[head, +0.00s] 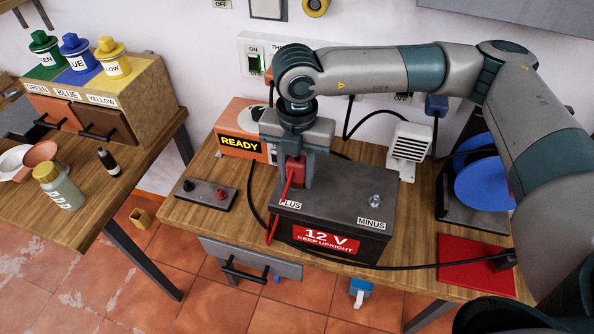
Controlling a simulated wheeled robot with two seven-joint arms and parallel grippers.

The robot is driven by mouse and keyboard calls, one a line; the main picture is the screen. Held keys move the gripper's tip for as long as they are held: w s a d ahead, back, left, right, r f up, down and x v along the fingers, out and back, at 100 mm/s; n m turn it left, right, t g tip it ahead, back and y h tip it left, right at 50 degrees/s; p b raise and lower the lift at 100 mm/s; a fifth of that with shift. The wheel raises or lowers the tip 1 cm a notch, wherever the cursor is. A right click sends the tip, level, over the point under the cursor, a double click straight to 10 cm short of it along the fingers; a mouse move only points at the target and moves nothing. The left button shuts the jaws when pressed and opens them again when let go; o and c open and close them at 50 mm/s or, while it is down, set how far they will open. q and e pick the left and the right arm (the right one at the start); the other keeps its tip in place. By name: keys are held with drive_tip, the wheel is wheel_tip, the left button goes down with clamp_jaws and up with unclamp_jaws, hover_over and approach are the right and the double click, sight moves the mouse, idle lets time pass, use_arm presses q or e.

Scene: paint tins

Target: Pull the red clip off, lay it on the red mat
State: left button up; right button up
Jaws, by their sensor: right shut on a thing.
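The red clip (293,172) is between the fingers of my right gripper (296,178), which is shut on it and points down. The clip is at the PLUS corner of the dark battery (335,205); the fingers hide whether it still sits on the post. A red cable hangs from the clip over the battery's front left edge. The bare MINUS post (375,201) shows at the right. The red mat (470,262) lies flat at the bench's front right. A black clip (502,260) lies at the mat's right edge. My left gripper is not in view.
An orange READY box (241,130) and a small panel with black and red knobs (208,194) stand left of the battery. A white vented unit (408,148) and a blue disc (485,170) stand behind right. A black cable crosses the front toward the mat.

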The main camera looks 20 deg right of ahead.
sight(297, 159)
drive_tip(key=c, duration=0.3)
drive_tip(key=shift+r, duration=0.1)
drive_tip(key=shift+r, duration=0.2)
drive_tip(key=shift+r, duration=1.5)
drive_tip(key=shift+r, duration=0.1)
drive_tip(key=shift+r+p, duration=0.6)
drive_tip(key=shift+r, duration=1.3)
drive_tip(key=shift+s+f, duration=0.1)
